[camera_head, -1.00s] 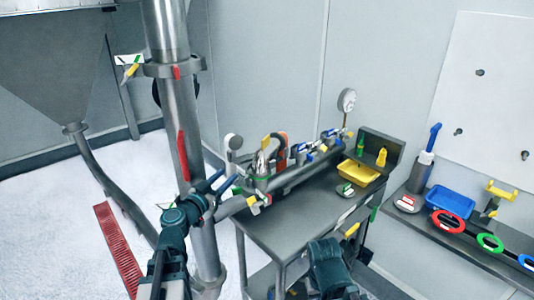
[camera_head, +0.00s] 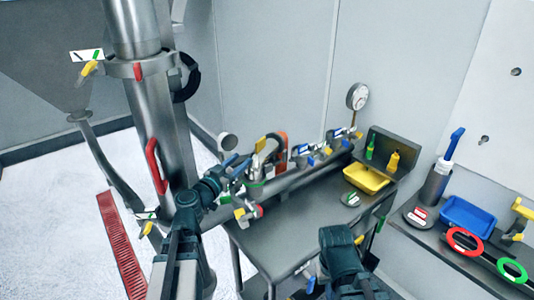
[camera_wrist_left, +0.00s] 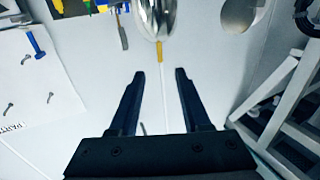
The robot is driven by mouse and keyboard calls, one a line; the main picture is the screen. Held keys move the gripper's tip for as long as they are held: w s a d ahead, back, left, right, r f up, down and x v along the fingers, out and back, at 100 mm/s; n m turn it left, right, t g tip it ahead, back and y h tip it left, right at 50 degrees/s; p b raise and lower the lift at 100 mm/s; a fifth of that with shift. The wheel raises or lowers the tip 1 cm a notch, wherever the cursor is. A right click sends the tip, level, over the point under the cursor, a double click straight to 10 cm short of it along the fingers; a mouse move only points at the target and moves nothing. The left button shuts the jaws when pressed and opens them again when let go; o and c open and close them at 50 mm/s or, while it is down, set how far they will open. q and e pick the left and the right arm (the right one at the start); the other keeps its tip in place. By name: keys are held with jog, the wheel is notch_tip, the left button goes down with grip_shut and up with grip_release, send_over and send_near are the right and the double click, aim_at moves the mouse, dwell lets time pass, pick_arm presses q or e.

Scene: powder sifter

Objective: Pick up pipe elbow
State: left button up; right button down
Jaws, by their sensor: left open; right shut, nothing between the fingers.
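A shiny curved metal piece (camera_wrist_left: 155,16), cut by the top edge of the left wrist view, may be the pipe elbow. I cannot tell for sure. A yellow strip (camera_wrist_left: 159,51) hangs at its end. In the head view, clamped metal fittings (camera_head: 262,165) crowd the left end of the table, and I cannot single out the elbow there. My left gripper (camera_head: 238,165) is open and empty beside these fittings. In the left wrist view its fingers (camera_wrist_left: 154,75) are spread, apart from the metal piece. My right gripper (camera_head: 339,238) is low at the table's front; its fingertips are hidden.
A steel table (camera_head: 290,235) holds a long pipe and a yellow tray (camera_head: 366,178). A tall vertical pipe (camera_head: 150,110) stands left. A side shelf (camera_head: 480,250) carries a blue tray (camera_head: 468,215) and coloured rings. The table's front middle is clear.

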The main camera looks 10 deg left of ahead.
aim_at(265, 138)
pick_arm(q)
jog(key=x, duration=1.3)
jog(key=shift+w+r, duration=0.15)
jog(key=shift+w, duration=0.2)
grip_shut()
dwell(1.2)
